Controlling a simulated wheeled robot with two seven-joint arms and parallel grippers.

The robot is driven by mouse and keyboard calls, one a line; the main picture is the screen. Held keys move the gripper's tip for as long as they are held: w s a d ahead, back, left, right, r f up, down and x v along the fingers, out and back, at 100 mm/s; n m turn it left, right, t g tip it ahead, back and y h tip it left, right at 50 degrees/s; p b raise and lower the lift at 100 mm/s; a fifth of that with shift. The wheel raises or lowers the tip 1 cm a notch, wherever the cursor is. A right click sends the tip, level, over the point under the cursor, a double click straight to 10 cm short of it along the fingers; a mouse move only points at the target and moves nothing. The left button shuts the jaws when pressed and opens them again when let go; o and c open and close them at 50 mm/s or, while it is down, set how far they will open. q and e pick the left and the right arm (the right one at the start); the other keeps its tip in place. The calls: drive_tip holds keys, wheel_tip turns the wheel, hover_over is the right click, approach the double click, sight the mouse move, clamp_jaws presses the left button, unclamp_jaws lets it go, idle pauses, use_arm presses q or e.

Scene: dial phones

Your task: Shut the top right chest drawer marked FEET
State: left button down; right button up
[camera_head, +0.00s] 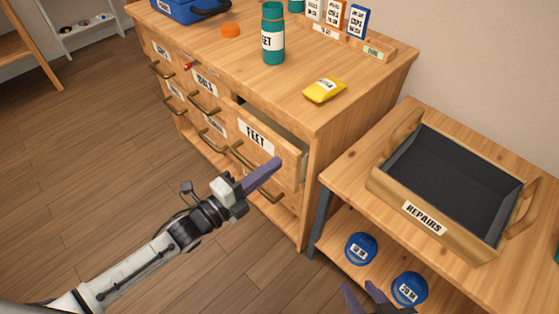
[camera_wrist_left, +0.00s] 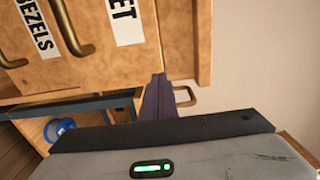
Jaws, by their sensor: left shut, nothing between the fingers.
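The top right drawer marked FEET (camera_head: 262,143) stands partly out of the wooden chest (camera_head: 318,150), with a dark gap above its front. In the left wrist view its front (camera_wrist_left: 140,58) shows with the label cut off at the top. My left gripper (camera_head: 278,162) is shut and empty. Its purple fingertips are at the right part of the drawer front; they also show at the front's edge in the left wrist view (camera_wrist_left: 158,80). I cannot tell whether they touch it. My right gripper (camera_head: 364,290) is at the bottom edge, fingers apart, partly out of view.
A low bench (camera_head: 345,178) stands right of the chest, bearing a REPAIRS tray (camera_head: 378,190). Blue round containers (camera_head: 361,249) sit on its lower shelf. A green bottle (camera_head: 273,40) and yellow packet (camera_head: 324,90) are on the chest top. Floor before the chest is clear.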

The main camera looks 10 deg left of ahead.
sight(290, 153)
use_arm(q)
drive_tip(key=shift+x, duration=1.65)
drive_tip(key=b+x, duration=0.1)
drive_tip(key=x, duration=0.1)
drive_tip(key=shift+w+d, duration=0.2)
